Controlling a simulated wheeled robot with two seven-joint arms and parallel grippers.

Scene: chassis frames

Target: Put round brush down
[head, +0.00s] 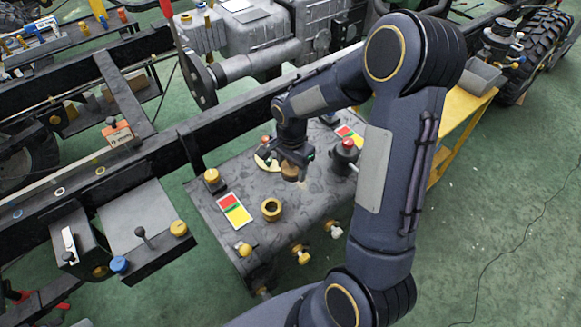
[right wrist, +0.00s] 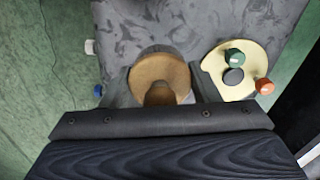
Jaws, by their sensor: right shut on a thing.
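My right gripper (head: 291,158) is over the dark grey tank top (head: 240,188), pointing down. It is shut on the round brush (head: 290,173), whose brown round body shows just under the fingers. In the right wrist view the brush (right wrist: 160,70) sits between the two dark fingers of the gripper (right wrist: 162,88). I cannot tell whether the brush touches the tank top. My left gripper is not in view.
A cream plate (right wrist: 240,65) with green, black and orange knobs is right beside the gripper. A red-topped knob (head: 347,146), a brass ring (head: 271,209), a red-yellow label (head: 234,209) and a yellow cap (head: 213,180) are nearby. Bare surface lies between them.

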